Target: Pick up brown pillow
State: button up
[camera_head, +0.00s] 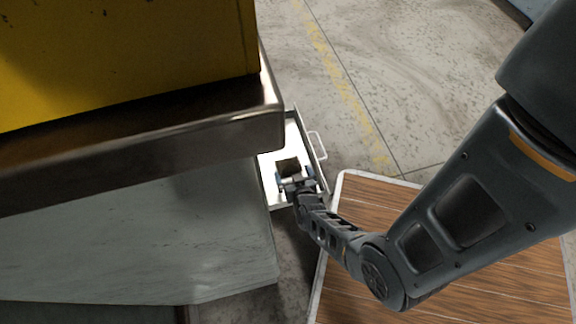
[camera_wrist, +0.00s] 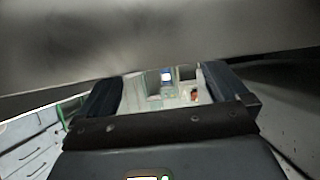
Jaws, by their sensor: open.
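A small dark brown block-like thing, which I take to be the brown pillow (camera_head: 289,166), lies in an open white drawer (camera_head: 272,185) in the head view. My gripper (camera_head: 294,180) is right at its near side, over the drawer. Whether they touch cannot be told. In the wrist view the two dark fingers of my gripper (camera_wrist: 162,86) stand wide apart. I cannot make out the brown pillow between them there; only a bright, distant background shows in the gap.
The drawer has a metal handle (camera_head: 318,146) on its right. A metal-edged bench (camera_head: 140,150) with a yellow machine body (camera_head: 120,60) overhangs at the left. A wood-topped table (camera_head: 460,260) stands at the lower right. The concrete floor (camera_head: 420,80) beyond is clear.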

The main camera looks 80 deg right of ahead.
aim_at(289, 164)
jog(key=b+x, duration=0.2)
jog(key=x, duration=0.3)
jog(key=shift+s, duration=0.1)
jog(key=shift+r, duration=0.15)
jog(key=shift+c, duration=0.5)
jog(key=c, duration=0.9)
